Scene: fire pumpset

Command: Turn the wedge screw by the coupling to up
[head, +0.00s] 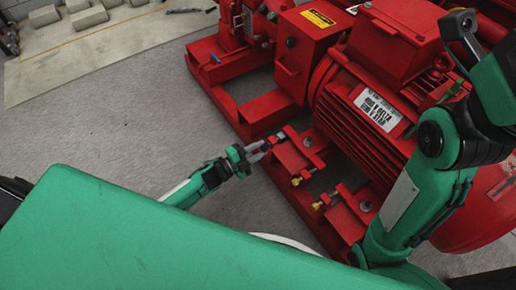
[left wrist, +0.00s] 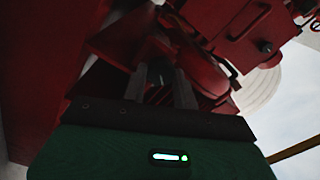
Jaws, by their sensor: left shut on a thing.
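My left gripper (head: 262,152) reaches in from the left at the near side of the red pumpset base, below the motor. Its fingers are shut on the wedge screw by the coupling, at the near edge of a red mounting bracket (head: 292,152). The screw's head is mostly hidden between the fingers, so its turn cannot be told. In the left wrist view the two fingers (left wrist: 162,88) point into dark red metalwork, and the gripped part is too dark to make out. My right arm shows at the right, but its gripper does not.
Two more brass-tipped screws (head: 296,181) and (head: 317,205) stand along the base to the right. The red ribbed motor (head: 365,110) rises behind the brackets. The red base frame (head: 225,85) runs up to the left. Grey floor (head: 130,120) left of it is clear.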

